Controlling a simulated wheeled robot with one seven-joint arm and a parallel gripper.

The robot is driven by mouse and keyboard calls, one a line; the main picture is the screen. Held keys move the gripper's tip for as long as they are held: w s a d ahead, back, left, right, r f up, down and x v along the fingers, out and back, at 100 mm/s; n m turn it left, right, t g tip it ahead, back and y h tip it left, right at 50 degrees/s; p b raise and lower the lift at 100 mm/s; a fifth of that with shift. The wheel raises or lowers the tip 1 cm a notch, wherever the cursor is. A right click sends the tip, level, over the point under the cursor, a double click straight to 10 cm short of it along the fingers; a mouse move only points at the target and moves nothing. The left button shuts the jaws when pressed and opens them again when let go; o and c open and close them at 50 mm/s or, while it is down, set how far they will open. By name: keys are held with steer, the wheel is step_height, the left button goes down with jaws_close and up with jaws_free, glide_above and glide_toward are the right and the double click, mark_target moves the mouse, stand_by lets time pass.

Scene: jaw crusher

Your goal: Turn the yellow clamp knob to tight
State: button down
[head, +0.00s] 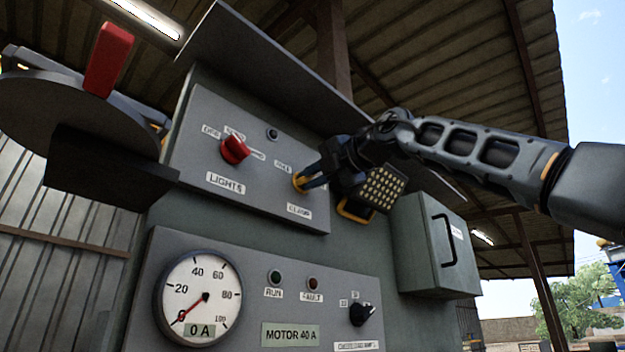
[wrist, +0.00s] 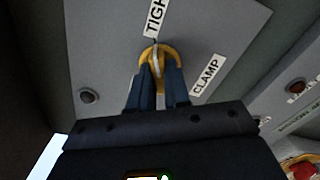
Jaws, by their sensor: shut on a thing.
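The yellow clamp knob (head: 299,181) sits on the upper grey panel, above the CLAMP label (head: 299,211). My gripper (head: 312,178) comes in from the right and is shut on the knob. In the wrist view the knob (wrist: 159,55) shows between the two blue fingertips (wrist: 162,78), with a pale ridge across its middle. The ridge points up toward the label that begins TIGH (wrist: 155,15), whose end is cut off. My fingers hide part of the knob and its right side in the head view.
A red LIGHTS knob (head: 235,149) is left of the clamp knob. Below are a round gauge (head: 199,299) reading about 0 A and a black selector (head: 362,314). A grey box with a handle (head: 435,243) juts out at the right, below my arm. A hood (head: 270,75) overhangs the panel.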

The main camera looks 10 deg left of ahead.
stand_by(0.4)
steer(key=c, duration=1.1)
jaws_free()
steer(key=shift+b+v, duration=1.55)
steer(key=shift+v, duration=2.35)
